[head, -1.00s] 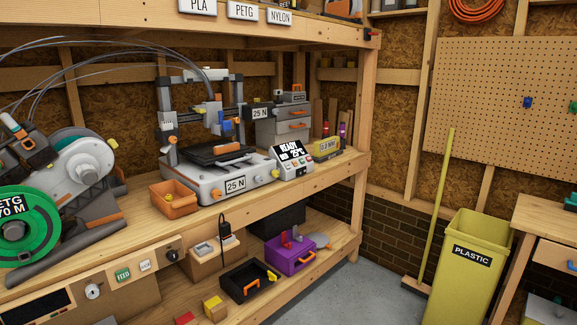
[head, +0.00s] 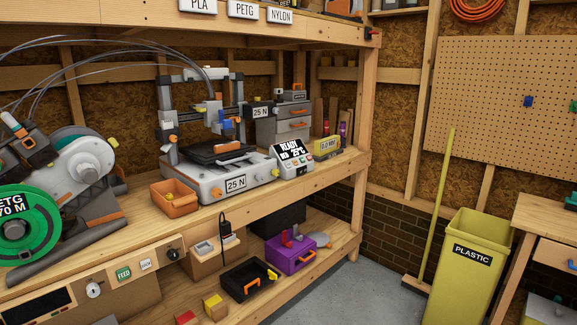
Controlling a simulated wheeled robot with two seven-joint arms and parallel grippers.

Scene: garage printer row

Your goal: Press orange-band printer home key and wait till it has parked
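One printer (head: 222,177) stands on the workbench in the head view, with a white base, a dark bed and a grey gantry. An orange patch (head: 228,155) shows on the front of its bed, and its label reads 25 N. Its control panel (head: 294,158) at the right front has a screen reading READY and a temperature, with small keys below it. The key markings are too small to read. The blue-and-dark print head (head: 225,122) hangs above the bed. Neither of my grippers is in view.
An orange bin (head: 175,200) sits left of the printer and a yellow box (head: 327,148) right of the panel. A green spool (head: 28,222) stands at the left. A yellow PLASTIC bin (head: 470,255) and broom stand on the floor at right. Grey floor is clear between.

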